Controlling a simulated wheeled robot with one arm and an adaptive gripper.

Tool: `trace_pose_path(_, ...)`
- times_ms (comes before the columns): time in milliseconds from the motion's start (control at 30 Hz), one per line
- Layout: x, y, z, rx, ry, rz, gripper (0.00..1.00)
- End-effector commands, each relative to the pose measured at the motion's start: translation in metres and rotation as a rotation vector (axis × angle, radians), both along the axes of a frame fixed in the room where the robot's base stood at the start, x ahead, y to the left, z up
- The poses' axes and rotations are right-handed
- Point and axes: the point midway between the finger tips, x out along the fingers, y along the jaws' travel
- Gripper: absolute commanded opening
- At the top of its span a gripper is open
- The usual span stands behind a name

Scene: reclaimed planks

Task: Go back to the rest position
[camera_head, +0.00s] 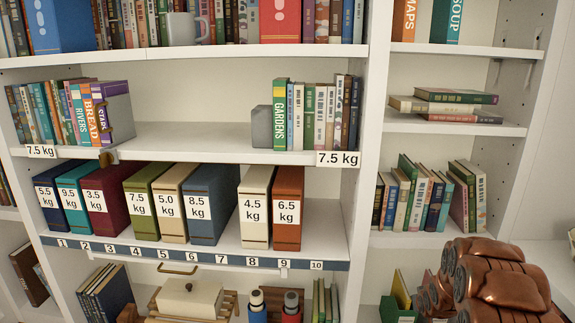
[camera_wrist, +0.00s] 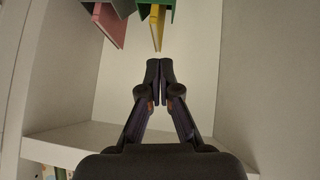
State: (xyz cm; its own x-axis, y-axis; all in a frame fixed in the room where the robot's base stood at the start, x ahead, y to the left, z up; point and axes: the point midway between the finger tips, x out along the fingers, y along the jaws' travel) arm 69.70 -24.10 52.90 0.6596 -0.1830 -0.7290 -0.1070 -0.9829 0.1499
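My gripper (camera_wrist: 159,80) shows in the wrist view with its two dark fingertips together and nothing seen between them. It points at a pale shelf compartment. A pink book (camera_wrist: 108,24) and a yellow book (camera_wrist: 156,26) show beyond the fingertips at the top of that view, apart from them. In the head view my copper-coloured arm is at the lower right, in front of the right bookcase column. My gripper cannot be made out there.
A white bookcase fills the head view. Its middle shelf (camera_head: 190,252) bears several weight-labelled binders, such as the red 6.5 kg binder (camera_head: 288,208), above a numbered strip (camera_head: 190,257). A white-lidded box (camera_head: 190,298) is below. A shelf board (camera_wrist: 85,140) lies close to my gripper.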

Motion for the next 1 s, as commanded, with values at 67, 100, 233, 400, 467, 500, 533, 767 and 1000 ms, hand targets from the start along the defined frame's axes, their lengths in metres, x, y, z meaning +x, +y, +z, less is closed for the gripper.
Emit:
trace_pose_path(67,-0.010,0.010,0.035,-0.001,0.034,-0.006,0.00)
trace_pose_path(100,-0.016,0.014,0.049,-0.001,0.051,-0.009,0.00)
trace_pose_path(233,-0.036,0.029,0.090,0.002,0.109,-0.020,0.00)
trace_pose_path(400,-0.071,0.051,0.139,0.012,0.194,-0.034,0.00)
trace_pose_path(467,-0.082,0.059,0.158,0.016,0.217,-0.038,0.00)
trace_pose_path(500,-0.092,0.064,0.169,0.019,0.238,-0.041,0.00)
trace_pose_path(533,-0.098,0.068,0.178,0.021,0.251,-0.043,0.00)
trace_pose_path(767,-0.155,0.102,0.241,0.045,0.357,-0.052,0.00)
trace_pose_path(1000,-0.222,0.137,0.303,0.074,0.465,-0.054,0.00)
